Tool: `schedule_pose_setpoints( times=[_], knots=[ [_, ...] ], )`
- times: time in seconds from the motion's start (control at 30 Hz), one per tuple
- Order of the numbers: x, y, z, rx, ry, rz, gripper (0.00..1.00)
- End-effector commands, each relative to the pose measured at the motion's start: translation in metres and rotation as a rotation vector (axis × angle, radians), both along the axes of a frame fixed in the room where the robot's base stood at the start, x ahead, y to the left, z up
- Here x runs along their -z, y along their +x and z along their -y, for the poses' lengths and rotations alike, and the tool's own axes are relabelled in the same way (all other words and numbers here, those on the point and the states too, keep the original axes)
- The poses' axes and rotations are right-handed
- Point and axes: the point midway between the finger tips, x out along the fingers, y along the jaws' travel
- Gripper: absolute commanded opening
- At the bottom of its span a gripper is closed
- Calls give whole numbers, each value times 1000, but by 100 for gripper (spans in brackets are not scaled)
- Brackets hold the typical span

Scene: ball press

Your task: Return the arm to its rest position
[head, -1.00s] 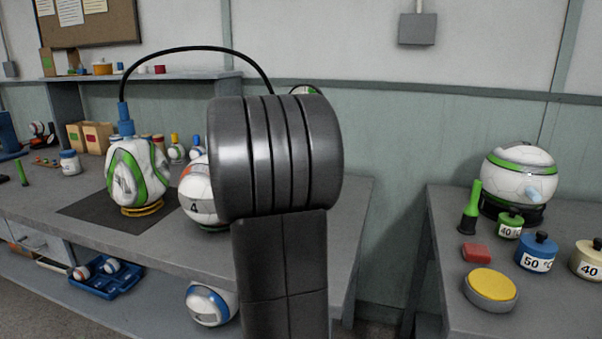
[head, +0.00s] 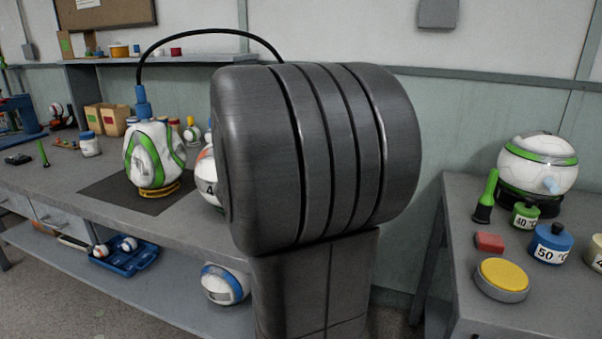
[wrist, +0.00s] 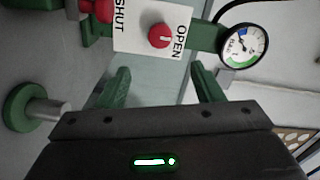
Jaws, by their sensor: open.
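My arm (head: 320,160) fills the middle of the head view as a large dark grey ribbed joint above a squarish link. My gripper is not visible in the head view. In the wrist view my gripper (wrist: 160,88) shows two green fingers standing well apart, with nothing between them. Beyond the fingers is a white SHUT/OPEN plate (wrist: 128,28) with a red knob (wrist: 159,36). A round pressure gauge (wrist: 243,45) is to its right. The fingers appear apart from these; the exact distance cannot be told.
A white and green ball (head: 153,155) with a hose stands on the left bench (head: 60,190). Another ball (head: 540,165) sits on the right table (head: 425,290), with labelled weights (head: 550,243) and a yellow button (head: 502,276). A gap lies between the tables. A blue tray (head: 125,258) is on the lower shelf.

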Motion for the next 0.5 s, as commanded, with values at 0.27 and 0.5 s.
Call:
schedule_pose_setpoints(
  times=[0.27, 0.5],
  knots=[
    [2, 31, 11, 3, -2, -2, 60],
    [1, 77, 26, 3, -1, 0, 60]
  ],
)
